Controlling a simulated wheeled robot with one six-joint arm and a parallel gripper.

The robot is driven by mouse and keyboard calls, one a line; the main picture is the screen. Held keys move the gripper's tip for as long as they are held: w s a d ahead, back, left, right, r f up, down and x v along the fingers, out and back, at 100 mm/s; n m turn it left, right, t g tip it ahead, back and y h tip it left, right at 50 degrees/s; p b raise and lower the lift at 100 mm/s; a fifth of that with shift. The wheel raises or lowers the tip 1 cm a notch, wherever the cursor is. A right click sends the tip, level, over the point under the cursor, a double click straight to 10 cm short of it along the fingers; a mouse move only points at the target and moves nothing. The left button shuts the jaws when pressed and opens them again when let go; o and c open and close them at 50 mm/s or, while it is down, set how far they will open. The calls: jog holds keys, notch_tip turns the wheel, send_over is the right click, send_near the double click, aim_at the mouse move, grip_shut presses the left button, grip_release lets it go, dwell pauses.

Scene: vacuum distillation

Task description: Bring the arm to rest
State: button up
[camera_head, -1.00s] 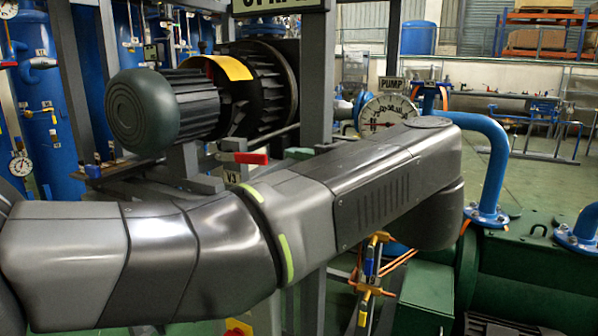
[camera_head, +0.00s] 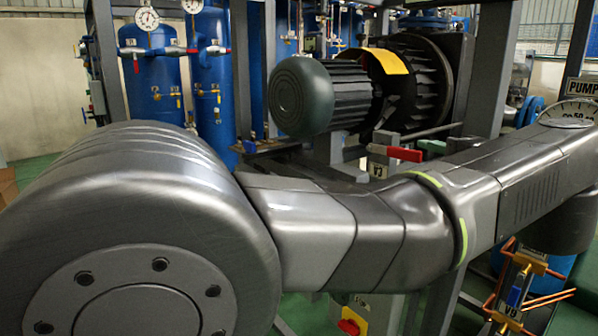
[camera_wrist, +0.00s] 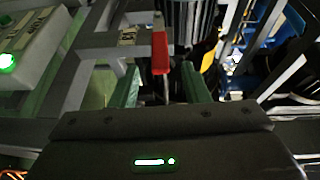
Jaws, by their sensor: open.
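My gripper (camera_wrist: 161,92) shows in the wrist view as a dark body with a green light along the bottom edge. Its two greenish fingers stand apart on either side, with nothing held between them. A red valve handle (camera_wrist: 160,53) lies beyond the fingers, in line with the gap. In the head view the same red handle (camera_head: 405,154) sits above the V3 tag, just behind my arm. My arm stretches across the picture from lower left to right. It hides most of the gripper there.
A motor (camera_head: 325,95) with a finned housing stands behind the arm. Blue tanks (camera_head: 155,85) with gauges stand at the back left. A V9 valve with orange pipes (camera_head: 520,285) is below the arm.

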aim_at(415, 152)
jog(key=shift+x, duration=3.25)
jog(key=shift+s, duration=0.15)
jog(key=f+v, duration=0.1)
jog(key=v, duration=1.2)
jog(key=x, duration=0.9)
jog(key=r+x, duration=0.1)
jog(key=x, duration=0.3)
jog(key=shift+w+a, duration=0.15)
jog(key=shift+w, duration=0.25)
jog(key=shift+r+p, duration=0.4)
jog(key=shift+p, duration=0.1)
jog(key=shift+s+r+g+p, duration=0.1)
jog(key=shift+g+p, duration=0.3)
jog(key=shift+p, duration=0.1)
